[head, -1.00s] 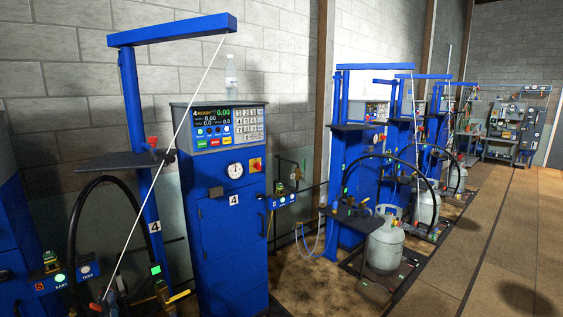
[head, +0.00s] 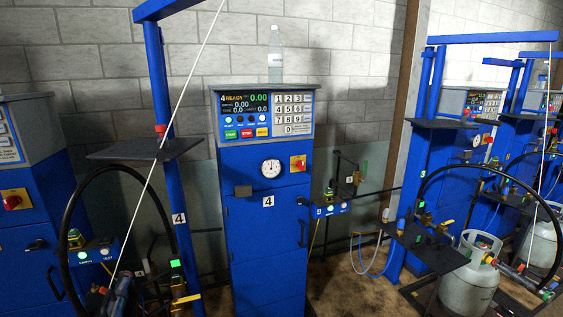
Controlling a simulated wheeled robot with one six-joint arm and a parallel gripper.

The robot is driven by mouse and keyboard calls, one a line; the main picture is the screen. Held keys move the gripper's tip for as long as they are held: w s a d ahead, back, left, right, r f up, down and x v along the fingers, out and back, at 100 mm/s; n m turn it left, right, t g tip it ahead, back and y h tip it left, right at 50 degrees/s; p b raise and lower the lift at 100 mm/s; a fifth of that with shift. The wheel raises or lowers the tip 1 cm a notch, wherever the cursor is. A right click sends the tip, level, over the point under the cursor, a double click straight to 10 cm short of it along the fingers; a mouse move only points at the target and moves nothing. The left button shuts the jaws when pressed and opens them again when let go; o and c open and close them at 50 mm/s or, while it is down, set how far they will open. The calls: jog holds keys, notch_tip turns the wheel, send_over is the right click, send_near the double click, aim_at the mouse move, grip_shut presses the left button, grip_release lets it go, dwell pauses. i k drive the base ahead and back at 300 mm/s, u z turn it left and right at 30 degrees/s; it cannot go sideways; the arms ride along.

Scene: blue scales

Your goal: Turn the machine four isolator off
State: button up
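The machine four cabinet (head: 262,215) is blue and stands in the middle of the head view, with a white "4" label (head: 268,201) on its front. Its isolator (head: 298,163) is a small red knob on a yellow plate, right of the round gauge (head: 271,168). The display (head: 246,107) above is lit and reads "4 READY" with 0.00 in green. The knob's exact angle is too small to tell. My gripper is not in view.
Another blue cabinet with a red-on-yellow isolator (head: 15,200) stands at the left. A blue post with a dark shelf (head: 146,150) and a black hose (head: 78,200) stands left of machine four. A grey gas cylinder (head: 470,275) stands at right. A bottle (head: 275,55) sits on top.

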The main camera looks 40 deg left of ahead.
aim_at(300, 164)
jog(key=u, duration=0.95)
jog(key=i, duration=1)
jog(key=u, duration=0.95)
